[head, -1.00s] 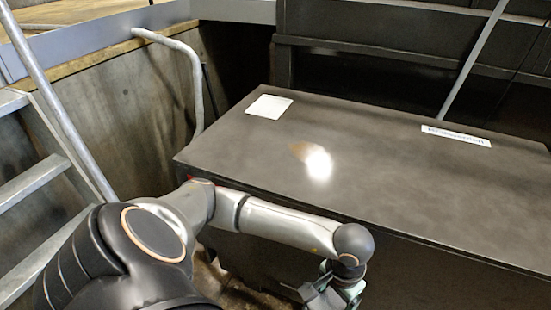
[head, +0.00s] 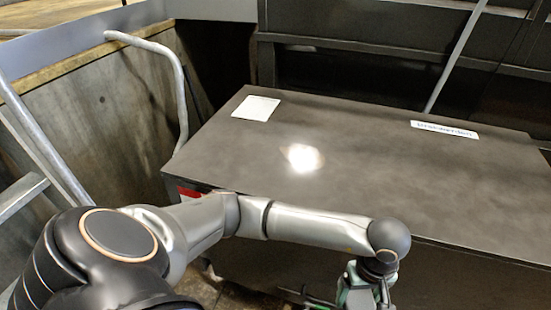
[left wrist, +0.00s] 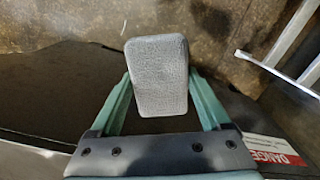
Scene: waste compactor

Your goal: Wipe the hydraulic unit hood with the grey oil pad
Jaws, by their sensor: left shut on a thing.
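The hydraulic unit hood (head: 390,180) is a wide, dark, flat top in the head view, with a white lettered label (head: 444,129). A bright glare spot (head: 303,157) lies on it with a faint brownish tint around it; I cannot tell how much is stain. My left gripper (head: 365,297) is low in front of the hood's near edge, cut off by the picture's bottom. In the left wrist view my left gripper is shut on the grey oil pad (left wrist: 158,75), a rounded block between the green fingers. My right gripper is not in view.
A white square sheet (head: 256,107) lies on the hood's far left corner. A bent grey handrail (head: 180,85) and a ladder (head: 22,198) stand to the left. A slanted pole (head: 455,55) rises behind the hood. A red and white danger sign (left wrist: 275,150) shows in the left wrist view.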

